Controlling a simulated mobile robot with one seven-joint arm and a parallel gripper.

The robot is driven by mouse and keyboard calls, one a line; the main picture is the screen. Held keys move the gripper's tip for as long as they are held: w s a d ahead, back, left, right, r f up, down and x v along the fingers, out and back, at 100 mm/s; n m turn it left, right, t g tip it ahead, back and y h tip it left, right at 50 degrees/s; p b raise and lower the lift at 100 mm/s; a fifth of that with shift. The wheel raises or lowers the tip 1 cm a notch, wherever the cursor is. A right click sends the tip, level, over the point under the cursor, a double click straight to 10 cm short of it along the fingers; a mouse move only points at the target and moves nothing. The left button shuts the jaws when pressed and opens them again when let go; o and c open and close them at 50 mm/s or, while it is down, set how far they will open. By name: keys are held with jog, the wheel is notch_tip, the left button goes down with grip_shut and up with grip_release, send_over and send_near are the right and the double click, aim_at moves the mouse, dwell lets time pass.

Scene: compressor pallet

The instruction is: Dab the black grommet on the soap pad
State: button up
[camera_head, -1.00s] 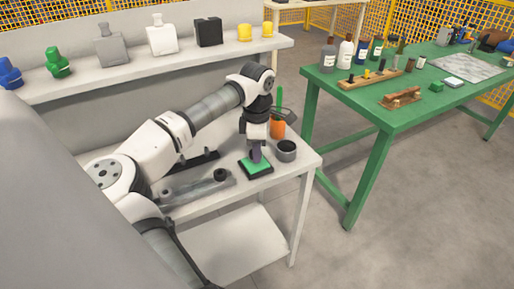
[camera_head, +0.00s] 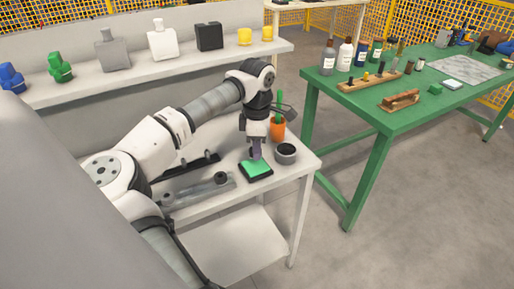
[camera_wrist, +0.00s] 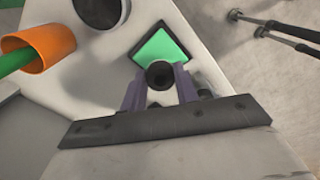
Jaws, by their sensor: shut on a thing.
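My gripper (camera_head: 256,152) points down over the soap pad, a green square (camera_head: 259,169) in a black tray. The purple fingers are shut on the black grommet (camera_wrist: 160,75), a dark ring with a hollow centre, seen in the wrist view. In that view the green pad (camera_wrist: 172,46) lies just beyond the grommet, which overlaps its near edge. In the head view the grommet is too small and hidden to make out. The fingertips look slightly above the pad; I cannot tell whether the grommet touches it.
A dark-topped grey cup (camera_head: 286,153) stands close right of the pad. An orange cup (camera_head: 277,131) with a green item stands behind it. A grey bracket (camera_head: 195,190) lies to the left on the white table (camera_head: 285,183). A green workbench (camera_head: 350,124) stands to the right.

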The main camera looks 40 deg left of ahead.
jog(key=shift+r+p, duration=1.15)
jog(key=shift+r, duration=1.1)
jog(key=shift+s+f, duration=0.1)
